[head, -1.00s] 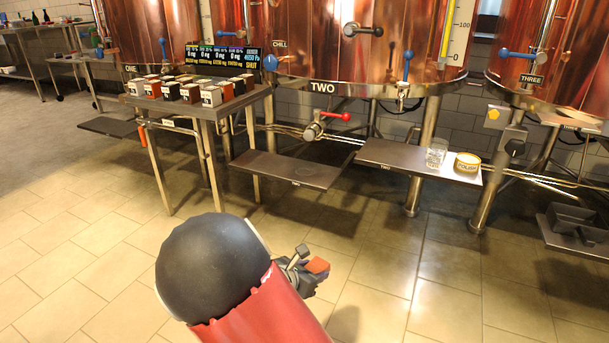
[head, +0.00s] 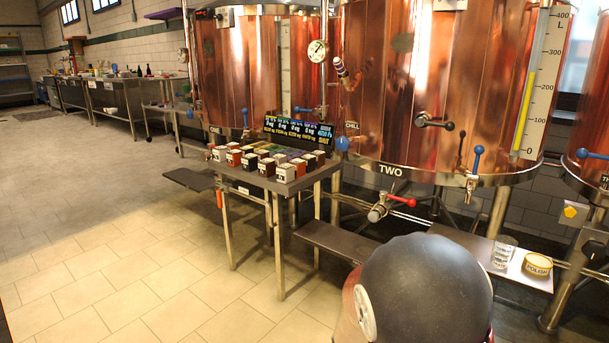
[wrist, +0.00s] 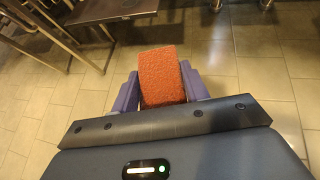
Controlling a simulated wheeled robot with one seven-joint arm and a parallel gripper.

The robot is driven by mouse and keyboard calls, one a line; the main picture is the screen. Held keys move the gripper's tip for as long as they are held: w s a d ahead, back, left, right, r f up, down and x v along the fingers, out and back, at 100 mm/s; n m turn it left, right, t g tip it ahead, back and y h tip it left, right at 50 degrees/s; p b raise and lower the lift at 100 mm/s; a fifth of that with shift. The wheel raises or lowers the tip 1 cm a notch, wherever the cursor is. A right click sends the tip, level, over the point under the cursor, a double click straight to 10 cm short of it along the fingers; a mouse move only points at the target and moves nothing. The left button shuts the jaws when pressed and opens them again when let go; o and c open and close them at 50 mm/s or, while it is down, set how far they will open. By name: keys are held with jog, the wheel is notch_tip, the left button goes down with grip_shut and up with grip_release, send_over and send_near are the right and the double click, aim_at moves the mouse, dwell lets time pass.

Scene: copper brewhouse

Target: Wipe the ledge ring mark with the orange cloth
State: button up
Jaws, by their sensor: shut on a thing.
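My gripper (wrist: 160,80) shows in the wrist view, shut on the orange cloth (wrist: 162,75), a rough orange block-like piece held between its two purple fingers. Below the cloth is only tiled floor. In the head view my arm hides the gripper and cloth. The ledge (head: 545,284) under copper tank TWO (head: 430,90) is at the lower right, partly hidden by my arm. A clear glass (head: 503,252) and a yellow tin marked POLISH (head: 537,267) stand on it. I cannot make out a ring mark on the ledge.
A metal table (head: 250,190) with several small boxes and a display stands left of tank TWO. A dark low shelf (head: 340,238) lies between the table and my arm. A red-handled valve (head: 385,206) sticks out below the tank. The tiled floor at left is clear.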

notch_tip(320, 180, up, 3)
jog(key=shift+s+a+n+y+p, duration=0.1)
jog(key=shift+s+n+y+p, duration=0.05)
jog(key=shift+n+y+p, duration=0.35)
jog(key=shift+a, duration=0.1)
